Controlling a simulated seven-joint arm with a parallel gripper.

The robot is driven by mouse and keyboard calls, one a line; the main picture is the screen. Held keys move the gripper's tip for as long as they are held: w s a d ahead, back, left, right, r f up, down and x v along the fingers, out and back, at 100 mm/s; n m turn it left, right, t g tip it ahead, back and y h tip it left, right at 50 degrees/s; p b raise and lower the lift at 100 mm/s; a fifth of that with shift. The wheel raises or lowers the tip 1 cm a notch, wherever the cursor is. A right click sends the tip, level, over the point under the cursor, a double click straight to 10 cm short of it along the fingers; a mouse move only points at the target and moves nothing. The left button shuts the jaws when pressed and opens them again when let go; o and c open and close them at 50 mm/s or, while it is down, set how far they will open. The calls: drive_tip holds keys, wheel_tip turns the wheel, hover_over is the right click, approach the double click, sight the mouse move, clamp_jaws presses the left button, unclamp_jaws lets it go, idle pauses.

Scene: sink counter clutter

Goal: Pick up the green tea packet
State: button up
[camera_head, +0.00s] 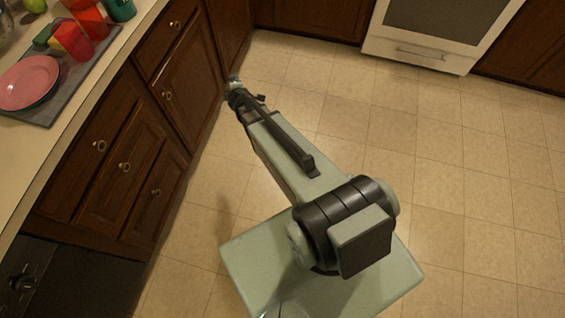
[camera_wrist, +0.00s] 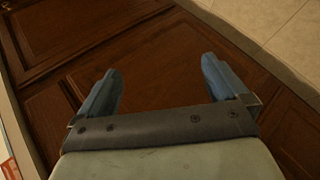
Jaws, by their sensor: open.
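I cannot make out a green tea packet for certain in either view. A small green and yellow item (camera_head: 45,38) lies on the counter at the upper left of the head view, partly hidden behind red cups; I cannot tell what it is. My gripper (camera_wrist: 160,72) is open and empty in the wrist view, its two blue-grey fingers apart in front of brown cabinet doors. In the head view my gripper (camera_head: 236,88) is small, out over the floor beside the cabinets, apart from the counter items.
A grey mat (camera_head: 52,110) on the counter (camera_head: 22,150) holds a pink plate (camera_head: 28,80) and a red cup (camera_head: 73,40). A dark green cup (camera_head: 120,9) and a green fruit (camera_head: 35,5) stand behind. Cabinets (camera_head: 125,160) drop below the counter edge. The tiled floor (camera_head: 450,180) at right is clear.

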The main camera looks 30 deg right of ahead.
drive_tip(key=s+f+m+g, duration=0.3)
drive_tip(key=s+f+g, duration=0.1)
drive_tip(key=s, duration=0.7)
drive_tip(key=s+a+f+m+g, duration=0.1)
drive_tip(key=s+f+m+g, duration=0.3)
drive_tip(key=s, duration=0.8)
drive_tip(key=s+a+f+m+g, duration=0.1)
drive_tip(key=s+f+m+g, duration=0.2)
drive_tip(key=s+f, duration=0.5)
drive_tip(key=s+g, duration=0.1)
drive_tip(key=s, duration=0.2)
drive_tip(key=shift+s+a, duration=0.15)
drive_tip(key=shift+s, duration=0.05)
drive_tip(key=s+a+m+g, duration=0.1)
drive_tip(key=s, duration=0.3)
drive_tip(key=s+a+m+g+y, duration=0.1)
drive_tip(key=s+g, duration=0.1)
drive_tip(key=s, duration=0.3)
drive_tip(key=s+a+r+m+g+y, duration=0.1)
drive_tip(key=s+m+g, duration=0.1)
drive_tip(key=s, duration=0.2)
drive_tip(key=shift+s+a, duration=0.25)
drive_tip(key=shift+a, duration=0.05)
drive_tip(key=shift+c, duration=1)
drive_tip(key=shift+s, duration=0.1)
drive_tip(key=shift+c, duration=0.8)
drive_tip(key=c, duration=0.9)
